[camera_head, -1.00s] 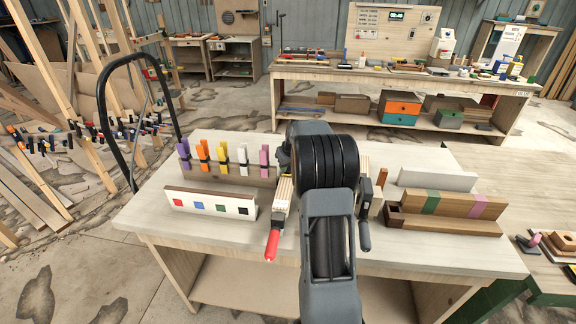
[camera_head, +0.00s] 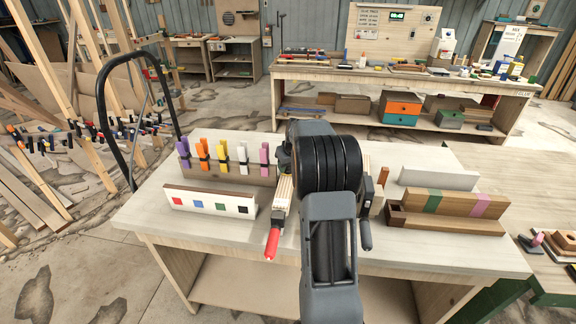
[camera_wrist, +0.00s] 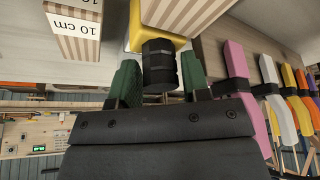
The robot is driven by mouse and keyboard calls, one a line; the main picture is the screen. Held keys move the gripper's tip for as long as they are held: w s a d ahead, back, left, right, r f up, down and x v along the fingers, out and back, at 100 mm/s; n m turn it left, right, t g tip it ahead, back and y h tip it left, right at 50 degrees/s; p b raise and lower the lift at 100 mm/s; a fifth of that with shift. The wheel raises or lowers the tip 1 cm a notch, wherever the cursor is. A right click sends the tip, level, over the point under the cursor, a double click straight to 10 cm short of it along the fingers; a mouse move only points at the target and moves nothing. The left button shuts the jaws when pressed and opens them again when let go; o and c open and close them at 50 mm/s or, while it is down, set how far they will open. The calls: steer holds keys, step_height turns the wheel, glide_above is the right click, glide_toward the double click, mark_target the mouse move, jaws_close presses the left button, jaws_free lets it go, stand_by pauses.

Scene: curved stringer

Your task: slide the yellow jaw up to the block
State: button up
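In the wrist view the yellow jaw (camera_wrist: 136,36) is at the top centre, partly hidden by a striped wooden piece (camera_wrist: 185,12). A black ribbed knob (camera_wrist: 160,66) sticks out from the jaw towards me. My gripper (camera_wrist: 160,75) has its two green fingers on either side of this knob. I cannot tell whether they touch it. A striped block (camera_wrist: 78,48) with white "10 cm" labels stands to the left, apart from my fingers. In the head view my arm hides the jaw and the fingers.
Coloured clips (camera_head: 222,155) stand in a row on the bench (camera_head: 145,215), behind a white strip with coloured squares (camera_head: 210,201). A red handle (camera_head: 272,243) juts out left of my arm. Wooden pieces (camera_head: 450,205) and a white block (camera_head: 438,179) lie to the right.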

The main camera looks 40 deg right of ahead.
steer(key=b+v, duration=0.1)
steer(key=v, duration=1.2)
steer(key=shift+s+r, duration=0.2)
steer(key=shift+r, duration=0.2)
steer(key=shift+m+g, duration=0.6)
steer(key=shift+g, duration=0.2)
steer(key=s+a+f, duration=0.3)
steer(key=s+a, duration=0.2)
steer(key=a, duration=0.1)
steer(key=s+a+f, duration=0.3)
steer(key=s+a, duration=0.2)
steer(key=a, duration=0.1)
steer(key=s+a+f, duration=0.3)
steer(key=s+a, duration=0.1)
steer(key=a, duration=0.3)
steer(key=shift+s, duration=0.4)
steer(key=s+a+n+t, duration=0.1)
steer(key=s+a+n, duration=0.1)
steer(key=s+a, duration=0.2)
steer(key=a, duration=0.3)
steer(key=shift+s+r+n+y, duration=0.3)
steer(key=shift+s+n, duration=0.05)
steer(key=shift+n, duration=0.05)
